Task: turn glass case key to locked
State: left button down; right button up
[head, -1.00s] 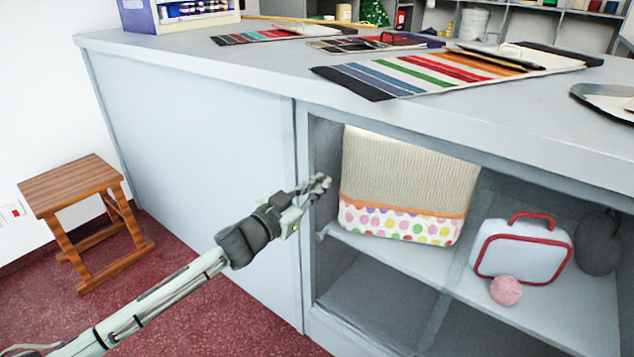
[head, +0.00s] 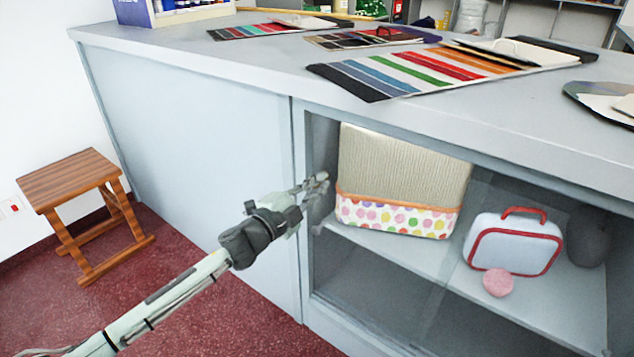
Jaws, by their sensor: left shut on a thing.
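The glass case (head: 305,240) is the open-looking front section of the grey counter, with shelves behind its pane. My left gripper (head: 321,183) is at the case's left upright, near the left edge of the pane. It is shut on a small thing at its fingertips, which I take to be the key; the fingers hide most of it. I cannot tell which way the key is turned. My right gripper is not in view.
Inside the case are a beige dotted bag (head: 400,180), a white case with red trim (head: 514,245), a pink ball (head: 498,283) and a dark round object (head: 590,238). Fabric swatches (head: 430,68) lie on the counter top. A wooden stool (head: 68,180) stands at left.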

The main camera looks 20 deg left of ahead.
pick_arm(q)
jog(key=m, duration=0.3)
jog(key=shift+f, duration=0.15)
jog(key=shift+m, duration=0.8)
jog(key=c, duration=1.7)
grip_release()
jog(key=v, duration=1.2)
